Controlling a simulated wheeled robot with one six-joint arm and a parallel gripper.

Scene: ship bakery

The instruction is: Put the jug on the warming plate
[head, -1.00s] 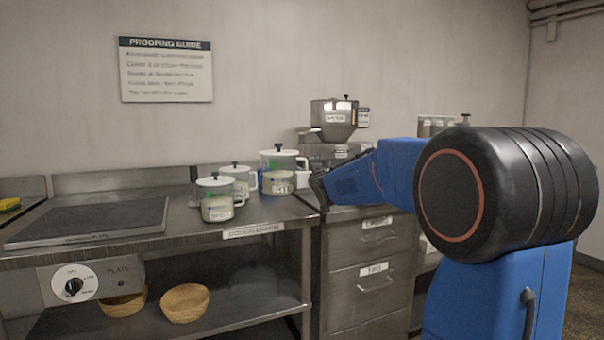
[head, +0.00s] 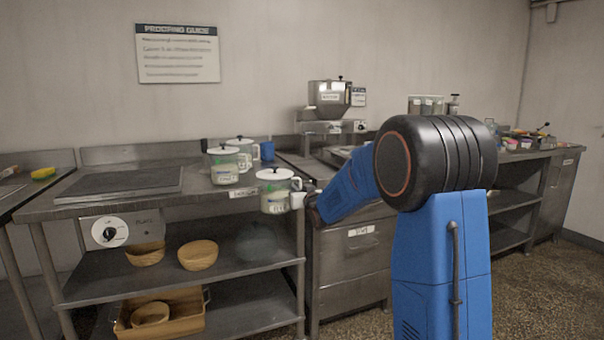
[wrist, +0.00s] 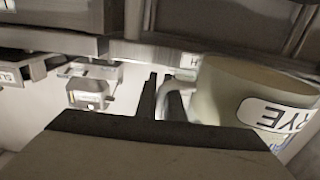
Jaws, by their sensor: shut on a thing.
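A jug (head: 273,203) with a white lid, black knob and pale label hangs just off the counter's front right corner, upright. My gripper (head: 306,203) is shut on its handle, at the jug's right side. In the wrist view the jug (wrist: 228,98) shows a label reading RYE, and its handle sits at the gripper's fingers (wrist: 157,98). The warming plate (head: 120,182) is a flat dark slab on the left of the steel counter, with nothing on it. Its dial panel (head: 106,232) is on the counter's front.
Two more lidded jugs (head: 223,167) (head: 243,147) stand on the counter right of the plate, with a blue mug (head: 267,151) behind. Baskets (head: 197,256) sit on the shelf below. A grinder-like machine (head: 335,102) stands farther right.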

